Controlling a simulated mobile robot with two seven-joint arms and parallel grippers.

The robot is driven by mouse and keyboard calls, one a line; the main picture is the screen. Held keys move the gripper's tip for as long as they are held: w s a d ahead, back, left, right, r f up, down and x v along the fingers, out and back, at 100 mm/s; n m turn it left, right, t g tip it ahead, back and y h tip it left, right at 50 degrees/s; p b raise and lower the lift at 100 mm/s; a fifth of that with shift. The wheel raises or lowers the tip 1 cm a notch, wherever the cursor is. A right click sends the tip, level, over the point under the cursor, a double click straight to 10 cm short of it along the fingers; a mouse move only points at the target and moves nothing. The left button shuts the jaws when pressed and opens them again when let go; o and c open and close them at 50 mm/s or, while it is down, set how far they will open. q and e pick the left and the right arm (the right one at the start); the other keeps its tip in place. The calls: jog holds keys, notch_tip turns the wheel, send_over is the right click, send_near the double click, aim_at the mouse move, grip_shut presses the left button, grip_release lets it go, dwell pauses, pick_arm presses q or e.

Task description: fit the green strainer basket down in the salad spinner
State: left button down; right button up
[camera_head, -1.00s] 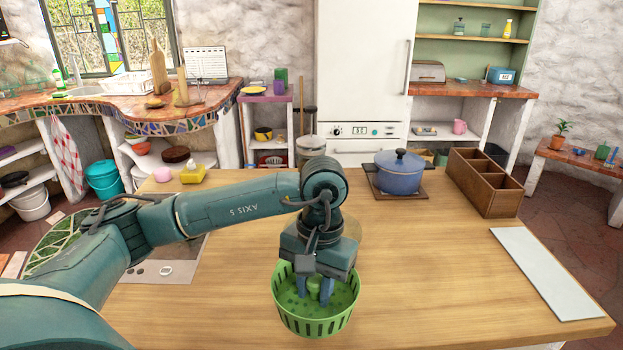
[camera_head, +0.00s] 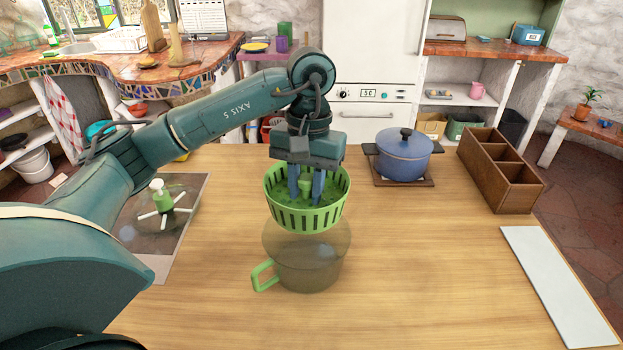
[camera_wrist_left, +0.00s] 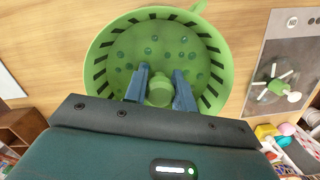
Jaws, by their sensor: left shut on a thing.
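The green strainer basket (camera_head: 308,216) is round and slotted, with a knob in its middle. My left gripper (camera_head: 306,192) points down into it and is shut on that knob (camera_wrist_left: 160,91). The salad spinner (camera_head: 306,276) is a see-through brownish bowl with a green handle (camera_head: 263,276) on its left side. It stands on the wooden counter. The basket hangs upright above the bowl and overlaps the far part of its rim in the head view. In the left wrist view the basket hides most of the bowl. My right gripper is not in view.
A blue lidded pot (camera_head: 403,160) and a brown divided box (camera_head: 497,173) stand at the back right. A white board (camera_head: 560,285) lies on the right. A green knob with white arms (camera_head: 163,200) sits on a grey plate at left. The counter around the spinner is clear.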

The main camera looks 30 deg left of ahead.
aim_at(305, 202)
pick_arm(q)
jog(key=shift+s+f, duration=0.15)
jog(key=shift+f, duration=0.45)
jog(key=shift+f+b, duration=0.45)
jog(key=shift+f, duration=0.5)
jog(key=shift+f+b, duration=0.55)
jog(key=shift+f, duration=0.3)
jog(key=shift+f+b, duration=0.25)
jog(key=shift+b, duration=0.1)
jog(key=shift+f, duration=0.15)
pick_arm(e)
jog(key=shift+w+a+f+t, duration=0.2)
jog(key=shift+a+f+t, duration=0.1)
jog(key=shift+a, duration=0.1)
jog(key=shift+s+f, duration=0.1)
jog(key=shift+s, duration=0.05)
pick_arm(q)
jog(key=shift+b, duration=0.45)
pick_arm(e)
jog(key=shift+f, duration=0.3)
